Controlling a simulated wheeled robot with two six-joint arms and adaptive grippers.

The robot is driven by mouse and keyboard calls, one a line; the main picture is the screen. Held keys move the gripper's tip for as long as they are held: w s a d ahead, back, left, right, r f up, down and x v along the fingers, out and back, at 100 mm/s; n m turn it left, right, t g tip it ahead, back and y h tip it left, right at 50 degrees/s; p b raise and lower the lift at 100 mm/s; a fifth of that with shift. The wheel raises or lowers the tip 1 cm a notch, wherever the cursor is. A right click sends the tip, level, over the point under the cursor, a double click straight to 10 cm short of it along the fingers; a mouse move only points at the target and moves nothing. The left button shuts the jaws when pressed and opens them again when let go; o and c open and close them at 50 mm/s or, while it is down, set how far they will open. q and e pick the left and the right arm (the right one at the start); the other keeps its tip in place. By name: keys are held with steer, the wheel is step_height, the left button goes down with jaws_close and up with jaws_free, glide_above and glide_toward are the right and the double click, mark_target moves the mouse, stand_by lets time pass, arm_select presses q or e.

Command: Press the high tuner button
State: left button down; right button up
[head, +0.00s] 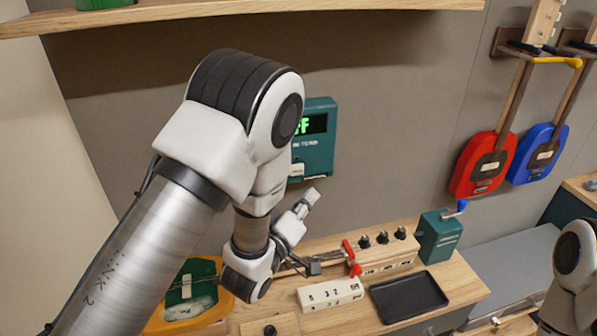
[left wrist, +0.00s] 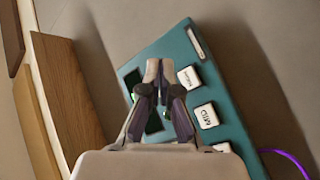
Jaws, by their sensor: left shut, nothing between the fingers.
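A teal tuner box (head: 318,150) hangs on the back wall in the head view, partly hidden by my left arm. Its display shows green characters ending in "FF". The box (left wrist: 230,105) fills the middle of the left wrist view, tilted. It has white square buttons, one upper (left wrist: 190,77), one middle (left wrist: 205,115) and one lower (left wrist: 222,147); their lettering is too small to read surely. My left gripper (left wrist: 152,70) is shut and empty, its tips in front of the dark display, left of the upper button. Contact cannot be told. My right gripper is out of view.
A wooden bench below carries a black tray (head: 408,296), a white numbered block (head: 331,295), a wooden block with black knobs (head: 388,250) and a teal crank box (head: 439,236). Red (head: 482,165) and blue (head: 539,153) guitars hang at right. A shelf (head: 230,17) spans the top.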

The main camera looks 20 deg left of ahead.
mark_target(297, 170)
arm_select(q)
steer(key=w+a, duration=0.3)
steer(key=w, duration=0.2)
steer(key=shift+a, duration=0.25)
stand_by(1.2)
steer(key=shift+w+a, duration=0.25)
steer(key=shift+w+a+b, duration=0.2)
steer(key=shift+w+b, duration=0.1)
steer(key=shift+w, duration=0.05)
stand_by(0.8)
steer(key=shift+s+d, duration=0.45)
steer(key=shift+s, duration=0.25)
